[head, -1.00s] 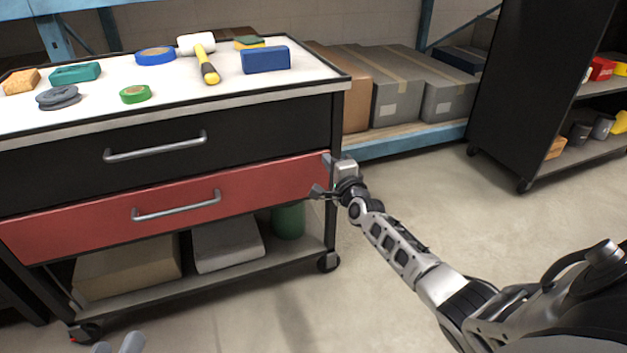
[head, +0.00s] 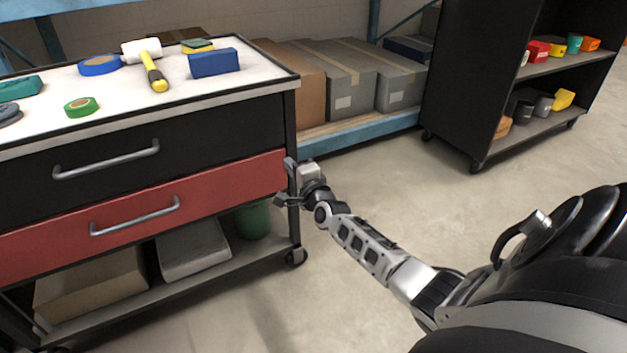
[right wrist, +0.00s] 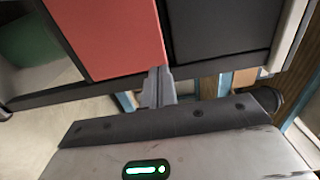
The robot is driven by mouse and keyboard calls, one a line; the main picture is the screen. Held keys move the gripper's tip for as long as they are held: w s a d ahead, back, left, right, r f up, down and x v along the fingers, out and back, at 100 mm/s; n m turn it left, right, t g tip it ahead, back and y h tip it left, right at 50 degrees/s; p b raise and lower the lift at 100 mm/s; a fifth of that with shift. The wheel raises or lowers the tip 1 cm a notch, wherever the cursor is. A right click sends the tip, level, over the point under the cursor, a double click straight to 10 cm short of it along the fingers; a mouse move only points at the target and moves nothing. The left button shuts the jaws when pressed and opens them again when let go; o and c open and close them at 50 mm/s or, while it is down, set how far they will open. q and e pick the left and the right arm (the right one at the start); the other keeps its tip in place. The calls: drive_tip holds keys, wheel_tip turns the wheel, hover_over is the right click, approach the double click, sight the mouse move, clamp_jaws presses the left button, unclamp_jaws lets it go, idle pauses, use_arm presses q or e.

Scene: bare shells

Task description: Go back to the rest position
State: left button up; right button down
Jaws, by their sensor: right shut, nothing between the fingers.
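My right gripper (head: 284,182) is shut and empty, beside the right end of the red drawer (head: 150,208) of the workbench in the head view. In the right wrist view its closed fingers (right wrist: 158,87) point toward the edge between the red drawer (right wrist: 108,38) and the black drawer (right wrist: 220,30); I cannot tell whether they touch it. My right arm reaches out from the lower right of the head view. My left gripper does not show now.
The workbench top (head: 130,108) holds a mallet (head: 153,72), a blue box (head: 214,63) and tape rolls. Cardboard boxes (head: 341,75) lie on a low shelf behind. A black shelf unit (head: 470,80) stands at right. The floor (head: 400,190) between is clear.

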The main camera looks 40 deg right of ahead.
use_arm(q)
drive_tip(key=p, duration=0.1)
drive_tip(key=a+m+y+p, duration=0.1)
drive_tip(key=p, duration=0.1)
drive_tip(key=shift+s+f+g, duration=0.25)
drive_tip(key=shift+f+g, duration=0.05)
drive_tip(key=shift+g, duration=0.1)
use_arm(e)
drive_tip(key=v, duration=1)
drive_tip(key=shift+s+r, duration=0.1)
